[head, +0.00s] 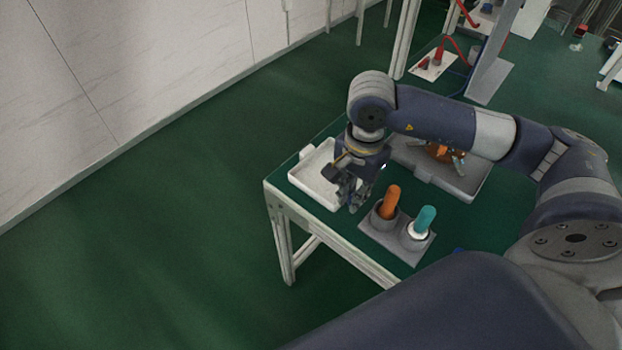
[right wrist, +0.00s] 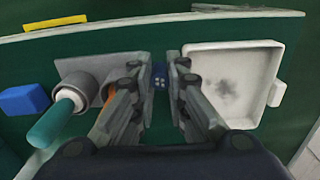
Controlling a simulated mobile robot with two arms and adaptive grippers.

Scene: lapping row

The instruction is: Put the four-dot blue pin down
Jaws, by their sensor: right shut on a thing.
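My right gripper (head: 352,200) points down over the green table, between the white tray and the pin holder. In the right wrist view, its fingers (right wrist: 159,82) are shut on the blue pin (right wrist: 159,77). Only a small dark blue end with pale dots shows between the fingertips; the rest is hidden. I cannot tell whether the pin touches the table. In the head view the fingers hide it. The white tray (head: 313,183) is beside the gripper; its floor has a grey smudge in the right wrist view (right wrist: 258,122). My left gripper is not in view.
A grey holder (head: 384,236) carries an orange pin (head: 390,203) and a teal pin (head: 426,219) in cups, close to my gripper. A grey tray (head: 468,187) with orange items stands behind. A blue block (right wrist: 24,99) lies beyond the holder. Bare green table surrounds these.

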